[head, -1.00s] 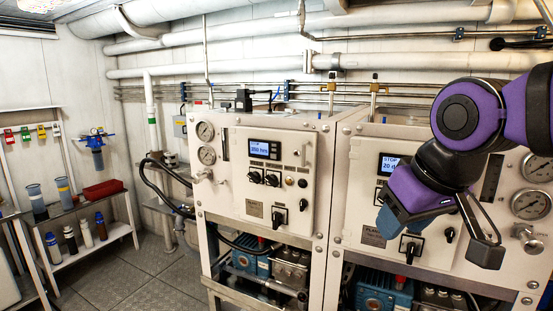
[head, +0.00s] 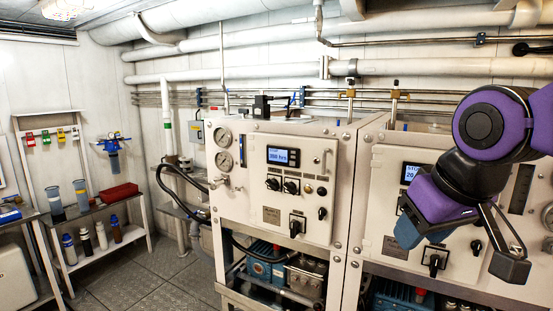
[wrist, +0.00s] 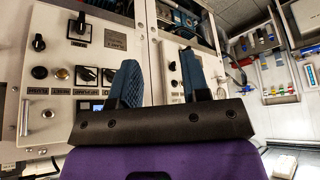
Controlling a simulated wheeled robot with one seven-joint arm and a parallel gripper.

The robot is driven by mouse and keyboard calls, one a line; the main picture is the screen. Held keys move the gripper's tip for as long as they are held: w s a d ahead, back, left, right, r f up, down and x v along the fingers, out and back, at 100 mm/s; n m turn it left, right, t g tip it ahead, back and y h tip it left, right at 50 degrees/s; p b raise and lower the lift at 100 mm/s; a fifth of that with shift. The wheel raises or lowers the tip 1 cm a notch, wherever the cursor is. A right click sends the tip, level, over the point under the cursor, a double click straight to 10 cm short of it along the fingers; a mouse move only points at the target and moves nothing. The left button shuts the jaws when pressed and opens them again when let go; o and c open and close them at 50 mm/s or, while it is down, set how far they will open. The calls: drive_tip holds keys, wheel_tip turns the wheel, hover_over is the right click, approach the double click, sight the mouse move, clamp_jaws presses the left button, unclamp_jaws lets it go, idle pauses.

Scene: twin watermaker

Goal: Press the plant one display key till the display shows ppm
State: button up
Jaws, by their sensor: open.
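Two similar white control cabinets stand side by side. The left cabinet's lit blue display (head: 283,156) reads about "350 hrs", with a smaller line above. The right cabinet's display (head: 411,172) reads "STOP" and "20", its right part hidden by my arm. Display keys are too small to make out. The plant plates (head: 271,215) cannot be read fully. My gripper (head: 410,235) is in front of the right cabinet, apart from the left display. In the wrist view its two blue fingers (wrist: 160,77) are open with nothing between them.
Rotary switches (head: 297,224) and knobs stick out below the displays. Gauges (head: 224,150) sit at the left cabinet's left edge. A black hose (head: 172,190) loops beside it. Shelves with bottles (head: 100,235) stand far left. Floor (head: 150,270) between is clear.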

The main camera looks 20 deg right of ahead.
idle(0.4)
clamp_jaws()
idle(1.6)
